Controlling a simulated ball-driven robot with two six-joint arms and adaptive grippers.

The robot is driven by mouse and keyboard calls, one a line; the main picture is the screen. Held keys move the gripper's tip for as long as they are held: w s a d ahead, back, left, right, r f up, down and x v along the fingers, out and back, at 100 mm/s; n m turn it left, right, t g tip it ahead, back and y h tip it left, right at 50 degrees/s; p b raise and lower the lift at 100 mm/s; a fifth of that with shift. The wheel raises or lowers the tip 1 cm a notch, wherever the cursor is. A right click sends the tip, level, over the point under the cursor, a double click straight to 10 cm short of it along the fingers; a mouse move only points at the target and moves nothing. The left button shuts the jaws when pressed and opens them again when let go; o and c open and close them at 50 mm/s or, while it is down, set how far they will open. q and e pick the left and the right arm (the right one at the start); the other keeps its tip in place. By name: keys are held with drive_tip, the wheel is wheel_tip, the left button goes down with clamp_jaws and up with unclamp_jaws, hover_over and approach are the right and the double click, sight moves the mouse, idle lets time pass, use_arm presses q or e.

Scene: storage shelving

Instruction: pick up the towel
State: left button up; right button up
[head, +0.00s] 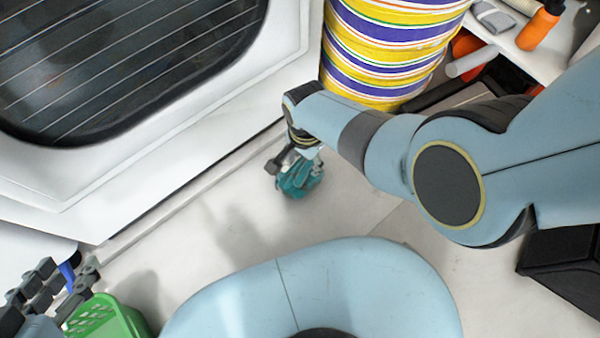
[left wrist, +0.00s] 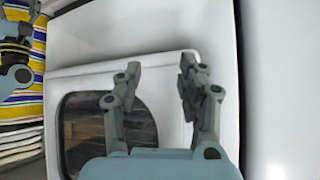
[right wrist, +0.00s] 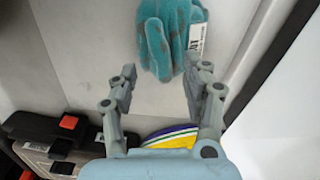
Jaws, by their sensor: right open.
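No towel is clearly identifiable; a small grey folded cloth-like item (head: 493,17) lies on the shelf at the top right of the head view. A teal glove-like cloth item (head: 300,178) with a white tag lies on the pale floor; it also shows in the right wrist view (right wrist: 165,38). My right gripper (head: 290,160) is at this item in the head view. In the right wrist view it is open (right wrist: 160,80), with the item just beyond its fingertips; contact cannot be told. My left gripper (head: 68,275) is open and empty, facing the white appliance in its wrist view (left wrist: 160,76).
A white appliance with a dark window (head: 130,60) fills the upper left. A yellow striped drum (head: 385,50) stands behind my right arm. A green basket (head: 108,318) is at the lower left, and a black case (right wrist: 60,145) shows beside my right gripper. Floor between is clear.

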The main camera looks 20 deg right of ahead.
sight(305, 169)
drive_tip(key=shift+f+b, duration=0.4)
drive_tip(key=shift+f, duration=0.15)
drive_tip(key=shift+s+f+b, duration=0.15)
drive_tip(key=shift+f+b, duration=0.45)
drive_tip(key=shift+f, duration=0.15)
drive_tip(key=shift+f+b, duration=1.1)
drive_tip(key=shift+f, duration=0.05)
use_arm(q)
drive_tip(key=w+d+r+m+t+h, duration=0.1)
drive_tip(key=w+d+r+t, duration=0.1)
drive_tip(key=w+r+t, duration=0.6)
wheel_tip(305, 169, up, 5)
drive_tip(key=shift+w+r+m+t+h, duration=0.15)
drive_tip(key=shift+w+m+t+h, duration=0.15)
drive_tip(key=shift+t, duration=0.4)
use_arm(e)
clamp_jaws()
